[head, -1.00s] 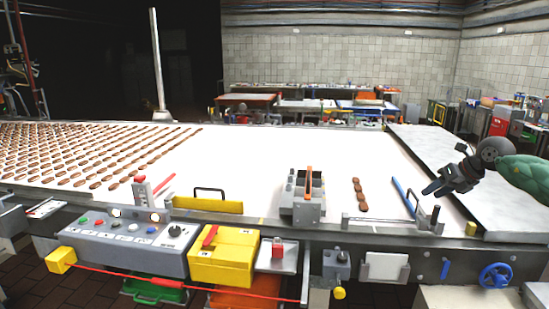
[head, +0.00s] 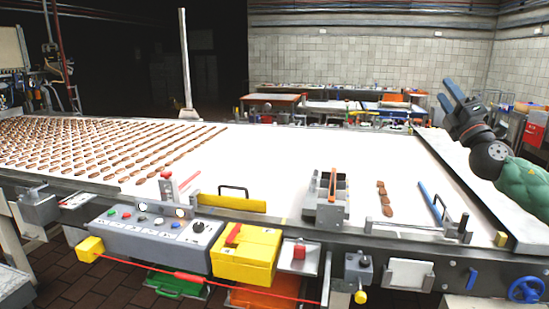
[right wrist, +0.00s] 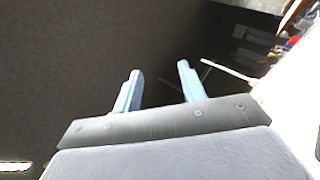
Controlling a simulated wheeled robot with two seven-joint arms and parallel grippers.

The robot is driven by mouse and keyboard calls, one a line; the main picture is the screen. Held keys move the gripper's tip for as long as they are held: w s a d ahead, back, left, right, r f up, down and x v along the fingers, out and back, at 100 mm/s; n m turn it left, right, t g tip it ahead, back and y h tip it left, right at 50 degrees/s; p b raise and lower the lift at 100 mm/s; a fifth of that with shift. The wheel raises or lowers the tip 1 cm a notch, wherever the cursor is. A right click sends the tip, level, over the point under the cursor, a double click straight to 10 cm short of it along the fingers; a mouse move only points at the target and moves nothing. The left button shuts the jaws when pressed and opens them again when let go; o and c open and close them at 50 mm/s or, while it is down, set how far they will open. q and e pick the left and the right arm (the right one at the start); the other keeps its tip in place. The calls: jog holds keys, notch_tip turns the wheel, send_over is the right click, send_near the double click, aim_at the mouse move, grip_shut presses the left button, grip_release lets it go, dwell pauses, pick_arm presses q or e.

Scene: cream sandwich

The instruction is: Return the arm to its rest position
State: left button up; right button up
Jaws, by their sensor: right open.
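My right gripper (head: 449,96) is raised above the far right side of the white conveyor (head: 300,155), its two blue-grey fingers pointing up and to the left. The fingers are apart with nothing between them; they also show in the right wrist view (right wrist: 158,88), open against a dark background. My green arm link comes in from the right edge. My left gripper does not show in either view.
Rows of brown biscuits (head: 90,150) lie on the belt's left, and a short column of them (head: 383,198) lies right of a grey metal dispenser (head: 325,200). A blue bar (head: 430,202) lies nearby. A control box (head: 150,228) and yellow box (head: 246,252) line the front edge.

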jog(key=s+a+f+m+g+h, duration=0.35)
jog(key=f+m+g, duration=0.2)
jog(key=f, duration=0.85)
jog(key=s+a+f+m+g+h, duration=0.35)
jog(key=f+m, duration=0.35)
jog(key=f, duration=0.6)
jog(key=s+a+f+m+g+h, duration=0.4)
jog(key=f+m, duration=0.3)
jog(key=f, duration=0.7)
jog(key=s+a+f+m+g+y, duration=0.1)
jog(key=s+a+f+g+y, duration=0.15)
jog(key=s+a+f, duration=0.4)
jog(key=s+a+f+g+y, duration=0.2)
jog(key=s+a+f+g, duration=0.15)
jog(key=s+f, duration=0.55)
jog(key=s+a+f+m+g+y, duration=0.1)
jog(key=s+a+f+g, duration=0.1)
jog(key=s+f, duration=0.6)
jog(key=s+a+f+m+g+y, duration=0.1)
jog(key=s+a+f, duration=0.3)
jog(key=s, duration=1)
notch_tip(320, 180, down, 4)
jog(key=shift+a+r+g, duration=0.1)
jog(key=shift+a+g, duration=0.25)
jog(key=shift+g, duration=0.35)
